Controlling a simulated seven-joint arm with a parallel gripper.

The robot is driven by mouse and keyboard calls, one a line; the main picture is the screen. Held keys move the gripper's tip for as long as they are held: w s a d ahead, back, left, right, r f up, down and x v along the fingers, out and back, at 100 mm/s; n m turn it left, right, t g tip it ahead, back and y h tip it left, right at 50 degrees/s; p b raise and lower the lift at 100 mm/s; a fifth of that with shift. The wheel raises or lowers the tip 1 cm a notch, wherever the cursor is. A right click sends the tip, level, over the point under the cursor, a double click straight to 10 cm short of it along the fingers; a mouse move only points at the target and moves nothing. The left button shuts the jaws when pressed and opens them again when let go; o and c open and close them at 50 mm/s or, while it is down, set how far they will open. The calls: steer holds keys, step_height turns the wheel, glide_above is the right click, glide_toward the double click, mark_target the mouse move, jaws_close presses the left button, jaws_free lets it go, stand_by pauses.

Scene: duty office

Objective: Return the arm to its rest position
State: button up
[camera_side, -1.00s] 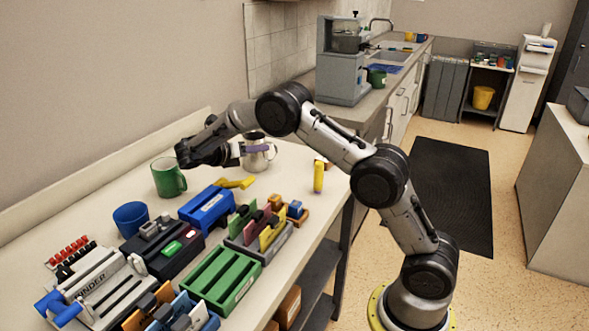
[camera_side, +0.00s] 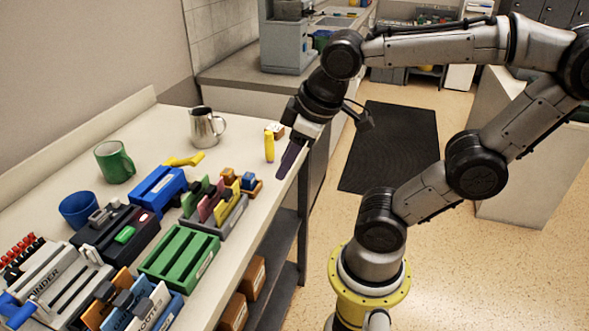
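My gripper (camera_side: 291,159) hangs over the right edge of the worktable, pointing down and a little left. A dark purple elongated piece shows at its tip. I cannot tell whether it is the fingers or something held, nor whether the gripper is open or shut. The tip appears just right of the yellow cylinder (camera_side: 269,147), with no clear contact. My arm is raised and folded, reaching back up from the tip to the right, then down to the yellow base ring.
The worktable (camera_side: 232,133) holds a metal pitcher (camera_side: 206,127), green mug (camera_side: 114,162), blue cup (camera_side: 78,209), blue box (camera_side: 158,191), green slotted rack (camera_side: 178,257) and binder rack (camera_side: 62,283). Open floor with a black mat (camera_side: 390,150) lies behind the arm.

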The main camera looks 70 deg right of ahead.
steer(key=shift+s+a+f+m+t+y, duration=0.25)
steer(key=shift+s+a+m, duration=0.15)
steer(key=shift+s, duration=0.1)
steer(key=shift+s+a+f+m+t+y, duration=0.15)
steer(key=shift+s+a+f+m, duration=0.05)
steer(key=shift+s+a+m, duration=0.25)
